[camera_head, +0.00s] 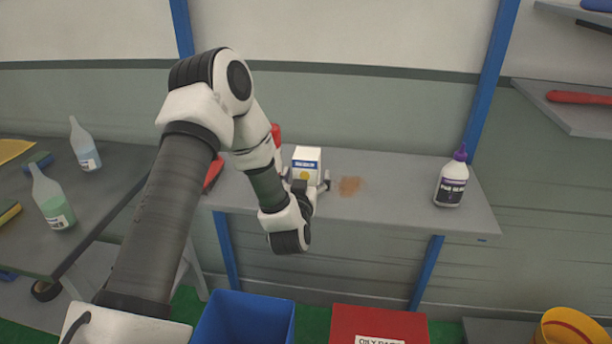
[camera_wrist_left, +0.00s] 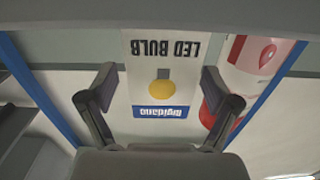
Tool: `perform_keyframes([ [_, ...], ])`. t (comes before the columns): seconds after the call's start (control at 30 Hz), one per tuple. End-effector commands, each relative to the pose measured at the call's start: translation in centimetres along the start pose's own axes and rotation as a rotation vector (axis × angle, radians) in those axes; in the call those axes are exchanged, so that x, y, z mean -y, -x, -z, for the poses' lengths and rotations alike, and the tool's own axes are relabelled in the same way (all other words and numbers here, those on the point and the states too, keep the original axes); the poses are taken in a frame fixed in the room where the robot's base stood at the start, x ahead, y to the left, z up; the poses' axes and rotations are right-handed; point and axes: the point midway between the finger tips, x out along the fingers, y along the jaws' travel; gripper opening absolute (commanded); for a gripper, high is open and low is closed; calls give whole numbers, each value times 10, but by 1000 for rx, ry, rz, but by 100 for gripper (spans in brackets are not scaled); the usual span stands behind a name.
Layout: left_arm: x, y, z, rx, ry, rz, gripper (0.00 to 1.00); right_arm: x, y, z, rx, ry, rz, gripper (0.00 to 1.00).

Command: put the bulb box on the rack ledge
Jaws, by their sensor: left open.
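The bulb box (camera_head: 306,163), white with a blue band and a yellow dot, is at the grey rack ledge (camera_head: 400,190), between the blue posts. It looks upright on the ledge, but its lower part is hidden by my gripper. My left gripper (camera_head: 309,185) is open in front of the box, with a finger toward each side. In the left wrist view the box (camera_wrist_left: 157,105) appears upside down with "LED BULB" lettering, between the open fingers (camera_wrist_left: 158,88), with gaps on both sides. My right gripper is not in view.
A red-and-white container (camera_wrist_left: 258,68) stands close beside the box, mostly hidden behind my arm in the head view. A white bottle with a purple cap (camera_head: 452,180) stands at the ledge's right. A brown stain (camera_head: 350,186) marks clear ledge between. A blue bin (camera_head: 245,318) and red box (camera_head: 380,325) are below.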

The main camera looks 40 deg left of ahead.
Motion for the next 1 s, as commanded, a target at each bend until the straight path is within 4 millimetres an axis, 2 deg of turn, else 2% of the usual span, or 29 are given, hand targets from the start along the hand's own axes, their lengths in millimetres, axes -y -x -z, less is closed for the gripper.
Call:
perform_keyframes([
  [0.13,0,0,6,-1,1,0,89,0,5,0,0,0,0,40],
  [0.23,0,13,1,2,0,-1,89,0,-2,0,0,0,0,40],
  [0.53,-1,90,-1,3,-3,-4,89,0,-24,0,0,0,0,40],
  [0.57,-1,96,3,2,-5,-4,89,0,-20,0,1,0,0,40],
  [0.6,-1,103,10,6,-8,-2,89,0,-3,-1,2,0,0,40],
  [0.77,-2,120,2,18,-6,-8,89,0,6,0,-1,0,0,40],
  [0.87,-14,128,-37,145,-22,-61,89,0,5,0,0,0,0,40],
  [0.97,-35,157,-116,436,-73,-167,89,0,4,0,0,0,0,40],
  [1.0,-42,179,-154,584,-104,-214,89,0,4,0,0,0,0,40],
])
